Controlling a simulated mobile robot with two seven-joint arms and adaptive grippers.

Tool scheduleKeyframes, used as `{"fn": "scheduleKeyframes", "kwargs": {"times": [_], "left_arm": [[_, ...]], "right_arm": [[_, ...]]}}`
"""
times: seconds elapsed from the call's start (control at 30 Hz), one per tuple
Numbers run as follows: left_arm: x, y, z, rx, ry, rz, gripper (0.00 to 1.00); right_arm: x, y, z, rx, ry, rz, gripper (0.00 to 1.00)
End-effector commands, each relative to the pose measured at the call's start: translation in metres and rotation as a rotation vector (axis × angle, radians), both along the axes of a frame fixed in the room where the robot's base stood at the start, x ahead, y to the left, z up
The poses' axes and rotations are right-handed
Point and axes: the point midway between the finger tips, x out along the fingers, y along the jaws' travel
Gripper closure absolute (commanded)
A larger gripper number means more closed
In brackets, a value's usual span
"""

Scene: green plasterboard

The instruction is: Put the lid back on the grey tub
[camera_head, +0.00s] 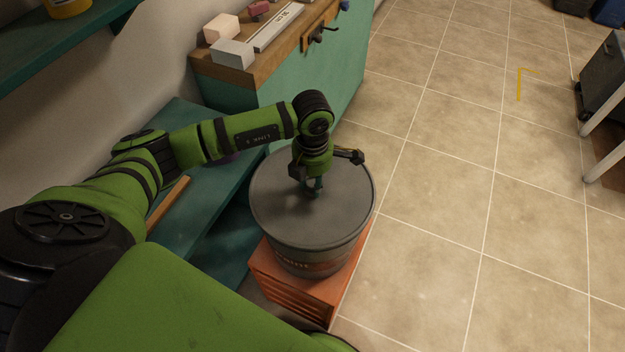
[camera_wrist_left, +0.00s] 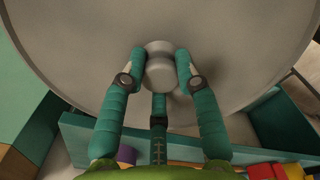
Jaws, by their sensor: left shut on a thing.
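The grey tub (camera_head: 310,258) stands on an orange crate in the head view. Its round grey lid (camera_head: 348,205) lies over the tub's top, and I see no clear gap at the rim. In the left wrist view the lid (camera_wrist_left: 235,45) fills most of the picture, with a round knob (camera_wrist_left: 159,68) at its middle. My left gripper (camera_head: 314,192) reaches down onto the lid from above. In the left wrist view its teal fingers (camera_wrist_left: 160,75) are shut on the knob from both sides. My right gripper is not in view.
The orange crate (camera_head: 300,287) is under the tub. A teal bench (camera_head: 195,215) is to its left, and a green cabinet with a wooden top (camera_head: 262,72) holding blocks stands behind. Open tiled floor (camera_head: 450,180) lies to the right.

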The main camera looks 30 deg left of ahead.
Motion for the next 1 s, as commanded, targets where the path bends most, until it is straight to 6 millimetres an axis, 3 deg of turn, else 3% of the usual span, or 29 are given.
{"fn": "scheduleKeyframes", "kwargs": {"times": [0.27, 0.3, 0.37, 0.6, 0.63, 0.7, 0.73, 1.0], "left_arm": [[0.0002, 0.0000, 0.0006, -0.001, -0.001, 0.000, 1.00], [0.0002, 0.0000, 0.0007, -0.001, -0.001, 0.000, 0.64], [0.0002, 0.0000, 0.0007, -0.001, -0.001, 0.000, 0.41], [0.0002, 0.0000, 0.0006, -0.001, -0.001, 0.000, 0.41], [0.0001, -0.0001, 0.0003, 0.000, 0.000, 0.000, 0.37], [0.0001, -0.0001, 0.0003, 0.000, 0.000, 0.000, 0.19], [0.0000, 0.0000, 0.0002, 0.000, 0.000, 0.000, 0.17], [0.0000, -0.0001, 0.0003, 0.000, 0.000, 0.000, 0.17]], "right_arm": [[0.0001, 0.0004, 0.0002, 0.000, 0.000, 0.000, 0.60], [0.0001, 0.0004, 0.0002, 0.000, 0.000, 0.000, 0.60], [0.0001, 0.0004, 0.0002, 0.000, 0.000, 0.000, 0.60], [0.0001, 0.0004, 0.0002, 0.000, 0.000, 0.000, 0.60], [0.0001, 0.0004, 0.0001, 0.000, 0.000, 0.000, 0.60], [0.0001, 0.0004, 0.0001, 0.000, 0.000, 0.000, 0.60], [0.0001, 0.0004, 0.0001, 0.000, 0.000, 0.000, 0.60], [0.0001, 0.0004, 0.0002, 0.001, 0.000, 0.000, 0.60]]}}
